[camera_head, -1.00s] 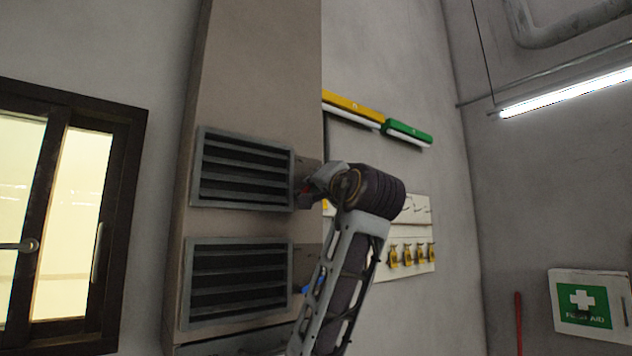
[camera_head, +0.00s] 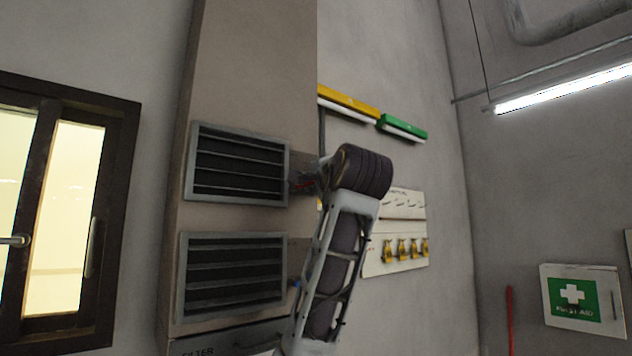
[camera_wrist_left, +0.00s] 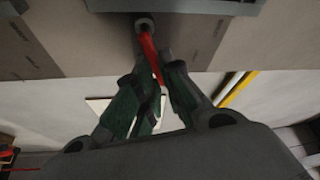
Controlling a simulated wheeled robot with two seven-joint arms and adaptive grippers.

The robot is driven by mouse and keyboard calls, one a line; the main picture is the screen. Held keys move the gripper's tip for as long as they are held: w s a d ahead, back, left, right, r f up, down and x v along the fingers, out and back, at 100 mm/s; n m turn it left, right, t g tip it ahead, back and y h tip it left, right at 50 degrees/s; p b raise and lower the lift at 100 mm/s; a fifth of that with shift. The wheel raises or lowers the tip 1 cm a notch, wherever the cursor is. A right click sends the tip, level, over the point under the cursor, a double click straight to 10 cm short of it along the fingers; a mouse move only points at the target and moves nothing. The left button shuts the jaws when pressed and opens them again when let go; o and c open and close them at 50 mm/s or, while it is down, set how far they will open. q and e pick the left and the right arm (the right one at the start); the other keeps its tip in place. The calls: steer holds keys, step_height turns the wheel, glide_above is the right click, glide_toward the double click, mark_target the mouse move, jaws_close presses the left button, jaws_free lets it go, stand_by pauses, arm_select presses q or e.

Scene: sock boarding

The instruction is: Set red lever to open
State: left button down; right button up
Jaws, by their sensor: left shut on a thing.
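The red lever (camera_wrist_left: 148,55) shows in the left wrist view, running from a round pivot (camera_wrist_left: 144,24) down between my left gripper's fingers (camera_wrist_left: 158,80). The gripper is shut on the lever. In the head view, only a small bit of the red lever (camera_head: 301,183) shows at the right edge of the upper louvred vent (camera_head: 287,172); my left gripper (camera_head: 307,178) and wrist hide most of it. The upper vent's slats stand apart with dark gaps between them. My right gripper is not in view.
A lower louvred vent (camera_head: 283,270) sits below, with a small blue part (camera_head: 297,283) beside it, partly behind my arm. A white board with yellow padlocks (camera_head: 401,249) hangs right of my arm. A window (camera_head: 122,200) is on the left, a first aid box (camera_head: 610,300) on the right.

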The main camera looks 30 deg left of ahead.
arm_select(q)
steer(key=c, duration=1.6)
jaws_free()
steer(key=shift+o, duration=0.2)
steer(key=shift+d, duration=0.1)
steer(key=v, duration=1.1)
steer(key=shift+s+d, duration=0.25)
steer(key=shift+d, duration=0.05)
steer(key=shift+f, duration=0.15)
